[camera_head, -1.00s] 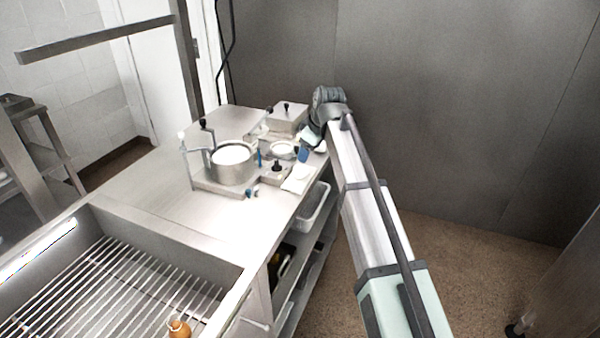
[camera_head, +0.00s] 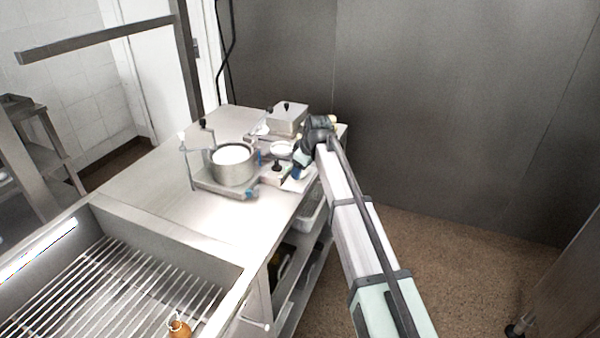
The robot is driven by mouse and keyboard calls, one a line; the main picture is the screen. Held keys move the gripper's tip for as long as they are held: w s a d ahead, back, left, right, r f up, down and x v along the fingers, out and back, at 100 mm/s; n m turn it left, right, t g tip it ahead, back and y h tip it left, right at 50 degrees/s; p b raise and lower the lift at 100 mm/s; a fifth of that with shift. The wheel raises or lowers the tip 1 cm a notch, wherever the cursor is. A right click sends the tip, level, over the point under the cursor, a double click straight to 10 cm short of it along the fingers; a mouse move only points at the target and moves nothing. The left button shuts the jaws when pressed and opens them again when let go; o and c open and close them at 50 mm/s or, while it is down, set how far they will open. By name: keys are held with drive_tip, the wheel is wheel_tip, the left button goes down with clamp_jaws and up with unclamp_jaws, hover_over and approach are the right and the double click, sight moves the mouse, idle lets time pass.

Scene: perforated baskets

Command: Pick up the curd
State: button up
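A metal pot (camera_head: 234,172) on the steel table holds a smooth white mass (camera_head: 232,155), which may be curd. A smaller round container with a white top (camera_head: 281,149) stands to its right, and I cannot tell whether that is the curd. My gripper (camera_head: 297,172) is low over the table's right side, just right of and in front of the small round container. Its fingers are tiny and partly hidden by my wrist. I cannot see whether they are open or hold anything.
A metal box (camera_head: 287,119) with a black knob stands behind. A crank-handled stand surrounds the pot. The table's front left (camera_head: 205,215) is clear. A sink with a rod grid (camera_head: 100,290) is at the lower left, holding an orange-brown item (camera_head: 179,326). A light basket (camera_head: 313,212) sits on the shelf below.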

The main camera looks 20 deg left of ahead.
drive_tip(key=shift+w+a+f, duration=0.2)
drive_tip(key=shift+f, duration=0.45)
drive_tip(key=c, duration=0.7)
drive_tip(key=shift+r, duration=0.15)
wheel_tip(320, 180, up, 9)
drive_tip(key=shift+s+a+r, duration=1.5)
drive_tip(key=shift+a+r, duration=0.15)
drive_tip(key=shift+a, duration=1.65)
drive_tip(key=shift+s+a+r, duration=1.55)
drive_tip(key=shift+a+r, duration=0.05)
drive_tip(key=shift+a, duration=1.75)
drive_tip(key=shift+s+a+r, duration=1.5)
drive_tip(key=shift+a+r, duration=0.15)
drive_tip(key=shift+a, duration=1.65)
